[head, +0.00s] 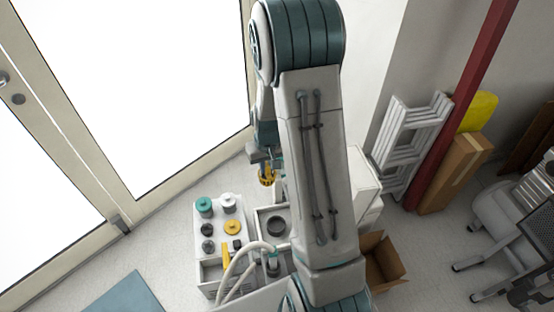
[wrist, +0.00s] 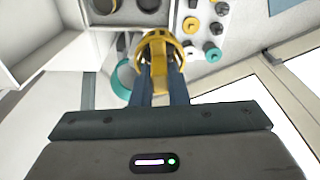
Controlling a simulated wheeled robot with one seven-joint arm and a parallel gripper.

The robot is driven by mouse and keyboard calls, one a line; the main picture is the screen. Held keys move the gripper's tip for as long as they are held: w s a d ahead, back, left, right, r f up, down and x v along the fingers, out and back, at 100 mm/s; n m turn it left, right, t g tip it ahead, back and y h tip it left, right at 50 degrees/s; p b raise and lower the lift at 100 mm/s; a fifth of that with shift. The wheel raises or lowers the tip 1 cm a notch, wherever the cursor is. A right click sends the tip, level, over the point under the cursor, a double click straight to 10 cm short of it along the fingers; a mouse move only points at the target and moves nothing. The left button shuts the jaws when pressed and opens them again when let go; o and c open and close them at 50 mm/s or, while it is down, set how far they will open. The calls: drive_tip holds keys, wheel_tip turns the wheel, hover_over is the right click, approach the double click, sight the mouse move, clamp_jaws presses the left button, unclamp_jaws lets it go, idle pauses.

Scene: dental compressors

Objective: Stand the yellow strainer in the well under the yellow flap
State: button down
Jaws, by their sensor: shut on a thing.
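My gripper (wrist: 160,82) is shut on the yellow strainer (wrist: 158,50), a round, cage-like piece, and holds it up in the air. In the head view the strainer (head: 267,179) hangs below my gripper (head: 265,165), above and behind the white equipment. Two dark round openings (wrist: 148,4) show at the top of the wrist view, just beyond the strainer. In the head view a dark ring (head: 277,226) sits in a white unit, partly beside my arm. I cannot pick out the yellow flap for certain; a yellow disc (head: 232,228) lies on the white panel to the left.
The white panel (head: 197,265) carries teal, white and dark knobs. A teal round piece (wrist: 122,78) shows behind the strainer. Pale hoses (head: 235,262) curve over the front. An open cardboard box (head: 383,262) stands right of my arm; glass doors (head: 150,90) are at left.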

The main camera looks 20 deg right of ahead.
drive_tip(key=a+r+p, duration=0.4)
drive_tip(key=a+p, duration=0.1)
drive_tip(key=a, duration=0.1)
drive_tip(key=w+a+f+n+b, duration=0.1)
drive_tip(key=a+f+b, duration=0.2)
drive_tip(key=a+f, duration=0.2)
drive_tip(key=a+f+n+b, duration=0.1)
drive_tip(key=a+f+b, duration=0.4)
drive_tip(key=f+b, duration=0.8)
drive_tip(key=a+f+n+b, duration=0.1)
drive_tip(key=a+f+b, duration=0.5)
drive_tip(key=f+b, duration=0.8)
drive_tip(key=a+f+n+b, duration=0.1)
drive_tip(key=a+f+b, duration=0.5)
drive_tip(key=f+b, duration=0.7)
drive_tip(key=shift+s+a+f+n+b, duration=0.15)
drive_tip(key=shift+s+f+n+b, duration=0.15)
drive_tip(key=shift+f, duration=4.8)
drive_tip(key=shift+f, duration=0.2)
wheel_tip(320, 180, down, 5)
drive_tip(key=b, duration=0.4)
drive_tip(key=shift+f, duration=0.15)
